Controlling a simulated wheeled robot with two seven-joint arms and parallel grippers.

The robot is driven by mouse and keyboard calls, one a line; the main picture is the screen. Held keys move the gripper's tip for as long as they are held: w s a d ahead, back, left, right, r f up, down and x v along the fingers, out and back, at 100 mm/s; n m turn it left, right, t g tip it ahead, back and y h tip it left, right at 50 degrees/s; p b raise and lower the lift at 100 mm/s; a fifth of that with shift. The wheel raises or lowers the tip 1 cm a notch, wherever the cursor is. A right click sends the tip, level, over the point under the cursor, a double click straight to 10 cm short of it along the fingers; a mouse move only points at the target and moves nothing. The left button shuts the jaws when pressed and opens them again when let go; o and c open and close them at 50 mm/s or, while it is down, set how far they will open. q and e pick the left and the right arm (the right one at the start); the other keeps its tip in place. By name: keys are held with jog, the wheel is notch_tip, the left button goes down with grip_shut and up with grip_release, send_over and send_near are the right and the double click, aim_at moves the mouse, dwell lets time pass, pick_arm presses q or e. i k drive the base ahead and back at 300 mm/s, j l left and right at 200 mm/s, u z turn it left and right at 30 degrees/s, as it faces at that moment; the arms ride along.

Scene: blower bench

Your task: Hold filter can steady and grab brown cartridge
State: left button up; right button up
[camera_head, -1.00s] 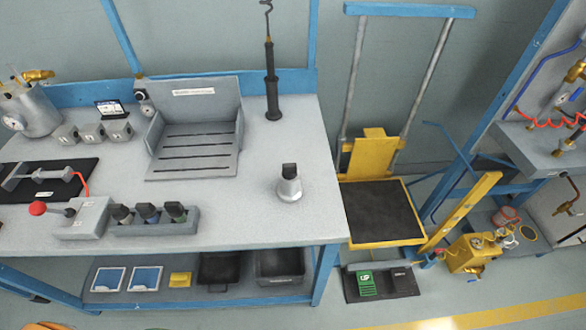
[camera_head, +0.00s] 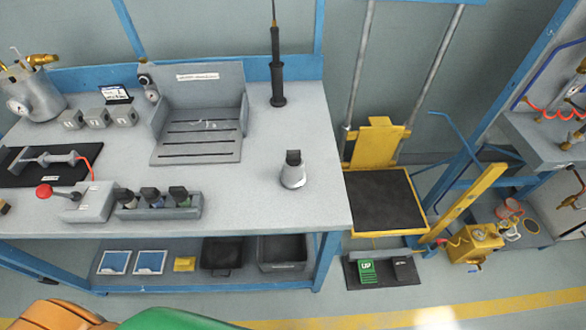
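A small grey metal can (camera_head: 293,177), tapered toward its top, stands upright on the right part of the bench top. A dark block-like piece (camera_head: 293,157) sticks up from its mouth. This looks like the filter can, but I cannot read a label on it. No clearly brown cartridge shows; the piece in the can looks nearly black. A small brown object (camera_head: 4,208) is cut off at the left edge, and I cannot tell what it is. Neither of my grippers is in view, and nothing touches the can.
A grey slotted fixture (camera_head: 200,140) stands at the back of the bench (camera_head: 255,205). A holder with several dark-topped bottles (camera_head: 158,205) and a red-knobbed lever box (camera_head: 88,203) are at front left. A yellow cart (camera_head: 385,200) stands right. The bench around the can is clear.

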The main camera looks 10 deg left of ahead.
aim_at(293, 159)
jog(key=j+z, duration=0.15)
jog(key=j, duration=0.25)
jog(key=k+j+z, duration=0.2)
jog(key=j, duration=0.15)
jog(key=j+z, duration=0.15)
jog(key=j, duration=0.2)
jog(key=k+j+z, duration=0.15)
jog(key=j, duration=0.2)
